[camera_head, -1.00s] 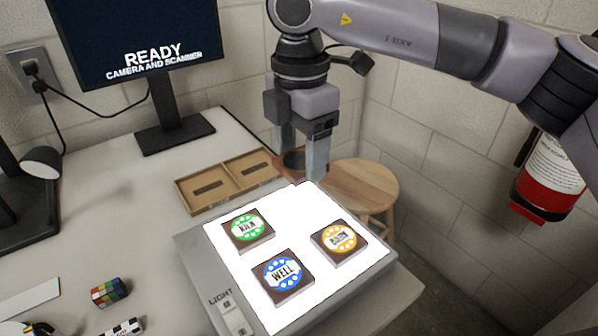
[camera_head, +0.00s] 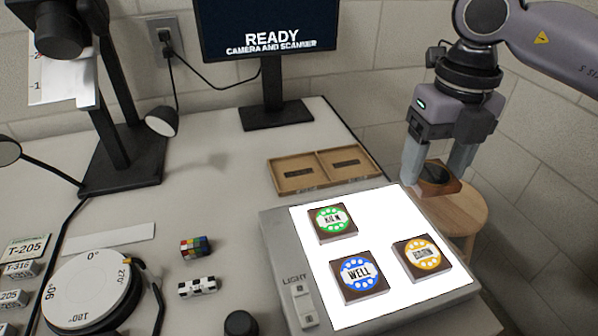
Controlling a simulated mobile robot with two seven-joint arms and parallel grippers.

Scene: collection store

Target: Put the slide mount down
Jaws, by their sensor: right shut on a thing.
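My right gripper (camera_head: 436,174) is shut on a slide mount (camera_head: 452,186), a brown square with a dark round middle. It holds the mount tilted, just beyond the far right corner of the lit light panel (camera_head: 400,303), with the stool behind it in the picture. Three more mounts lie apart on the panel: a green-ringed KILN one (camera_head: 332,222), a blue-ringed WELL one (camera_head: 359,278) and an orange-ringed one (camera_head: 422,258). The fingers partly hide the held mount, and I cannot read a label on it. My left gripper is out of view.
A wooden tray (camera_head: 319,188) with two labelled compartments, empty of mounts, lies behind the panel. A wooden stool (camera_head: 470,212) stands beyond the table edge. A monitor (camera_head: 265,28), a copy stand (camera_head: 120,140), a puzzle cube (camera_head: 195,247) and a round dial (camera_head: 92,290) are further left.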

